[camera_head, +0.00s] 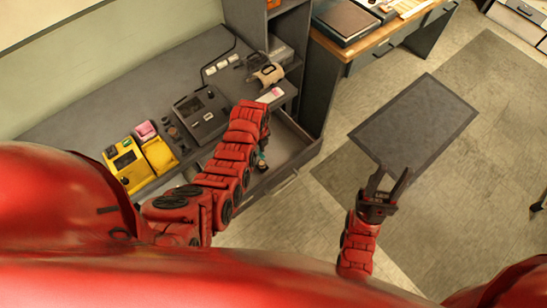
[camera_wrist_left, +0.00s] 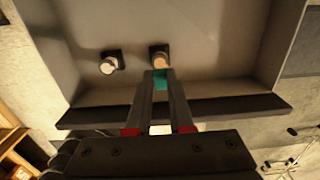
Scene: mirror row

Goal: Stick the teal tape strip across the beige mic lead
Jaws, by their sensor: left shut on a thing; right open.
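My left gripper (camera_wrist_left: 160,84) is shut on the teal tape strip (camera_wrist_left: 160,78), which shows as a small teal patch between its fingertips. A beige round-ended piece (camera_wrist_left: 160,61) on a dark block lies right beyond the strip; I cannot tell if they touch, or if this is the mic lead. A second, whiter piece (camera_wrist_left: 108,66) on a dark block is left of it. In the head view my left arm reaches over the open drawer, with a small teal spot (camera_head: 262,155) below its wrist.
The open drawer (camera_head: 290,150) has raised walls around the left gripper. The counter holds a yellow device (camera_head: 127,165), a dark machine (camera_head: 201,113) and a beige item (camera_head: 268,74).

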